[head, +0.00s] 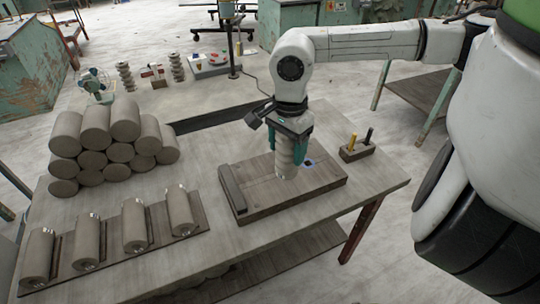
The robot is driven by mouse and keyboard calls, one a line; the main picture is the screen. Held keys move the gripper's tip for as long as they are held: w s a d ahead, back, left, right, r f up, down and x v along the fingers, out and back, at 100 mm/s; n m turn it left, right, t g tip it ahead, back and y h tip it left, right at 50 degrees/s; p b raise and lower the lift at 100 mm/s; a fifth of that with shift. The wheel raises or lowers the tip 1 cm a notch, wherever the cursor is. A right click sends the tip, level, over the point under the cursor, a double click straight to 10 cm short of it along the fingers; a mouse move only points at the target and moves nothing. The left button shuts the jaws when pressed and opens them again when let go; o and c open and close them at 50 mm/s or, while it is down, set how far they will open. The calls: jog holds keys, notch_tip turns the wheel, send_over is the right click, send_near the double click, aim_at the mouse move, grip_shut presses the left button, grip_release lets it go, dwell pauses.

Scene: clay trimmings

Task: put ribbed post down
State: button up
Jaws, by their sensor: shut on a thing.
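My gripper (290,147) has its teal fingers shut around the upper part of a ribbed post (287,164), a pale grey clay piece with rings along its side. The post hangs upright over the middle of a wooden board (262,196) on the table. Whether its lower end touches the board or is just above it I cannot tell. The fingers and wrist hide the top of the post. A small blue-and-dark patch (309,161) shows on the board just right of the post.
A dark bar (232,188) lies along the board's left edge. A small block with yellow and black pegs (356,151) stands right of it. Stacked clay cylinders (95,122) and a rack of clay rolls (135,228) are at left. Other ribbed posts (126,78) stand farther back.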

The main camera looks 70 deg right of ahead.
jog(key=w+d+f+p, duration=0.1)
jog(key=d+f, duration=0.1)
jog(key=f, duration=0.1)
jog(key=w+d+f+p, duration=0.1)
jog(key=w+d+f, duration=0.1)
jog(key=f, duration=0.1)
jog(key=w+d+f+p, duration=0.1)
jog(key=w+d+f, duration=0.1)
jog(key=d+f, duration=0.1)
jog(key=shift+w+f, duration=0.15)
jog(key=shift+f, duration=0.7)
jog(key=shift+f, duration=0.2)
jog(key=o, duration=1.5)
